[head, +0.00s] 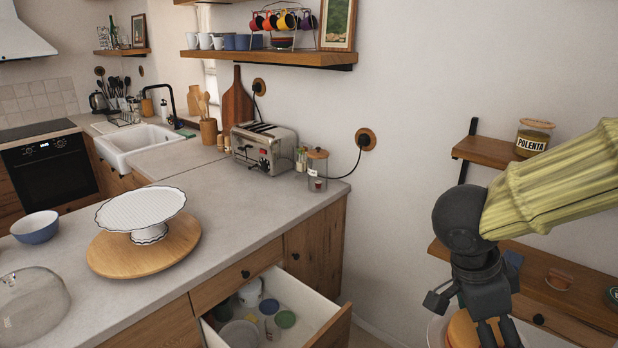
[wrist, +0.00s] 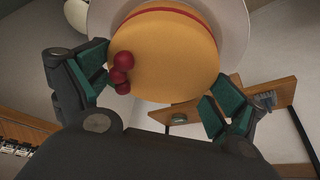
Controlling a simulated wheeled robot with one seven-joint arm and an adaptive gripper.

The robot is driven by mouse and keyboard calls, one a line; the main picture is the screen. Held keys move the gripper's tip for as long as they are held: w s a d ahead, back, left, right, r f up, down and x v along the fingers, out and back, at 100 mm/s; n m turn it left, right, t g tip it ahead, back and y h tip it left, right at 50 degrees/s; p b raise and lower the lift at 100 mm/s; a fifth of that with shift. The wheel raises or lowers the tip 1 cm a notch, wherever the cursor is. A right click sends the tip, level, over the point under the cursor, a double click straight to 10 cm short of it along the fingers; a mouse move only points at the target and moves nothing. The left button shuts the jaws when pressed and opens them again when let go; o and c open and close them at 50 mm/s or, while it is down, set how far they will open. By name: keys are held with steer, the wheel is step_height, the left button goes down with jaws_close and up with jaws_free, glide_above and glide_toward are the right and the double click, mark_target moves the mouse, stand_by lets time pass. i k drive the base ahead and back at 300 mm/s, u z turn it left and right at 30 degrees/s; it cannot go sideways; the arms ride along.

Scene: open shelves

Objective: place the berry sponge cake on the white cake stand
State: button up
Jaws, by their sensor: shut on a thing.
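The white cake stand (head: 140,208) has a scalloped rim and stands upright on a round wooden board on the counter, at the left of the head view. Its top is empty. The berry sponge cake (head: 461,331) is orange-yellow and partly hidden behind my gripper (head: 470,318) at the lower right. In the wrist view, the cake (wrist: 178,60) shows a red band and several red berries. My gripper (wrist: 155,92) is shut on the cake, with green-padded fingers at either side. A white round plate-like surface (wrist: 240,30) shows behind the cake.
An open drawer (head: 330,333) with dishes juts out between my gripper and the stand. A toaster (head: 265,150) stands behind. Wall shelves (head: 487,150) are at right.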

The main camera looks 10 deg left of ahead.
mark_target(143, 207)
steer(key=u, duration=0.4)
steer(key=i, duration=1.05)
steer(key=u, duration=1.5)
steer(key=i, duration=0.65)
steer(key=u, duration=0.6)
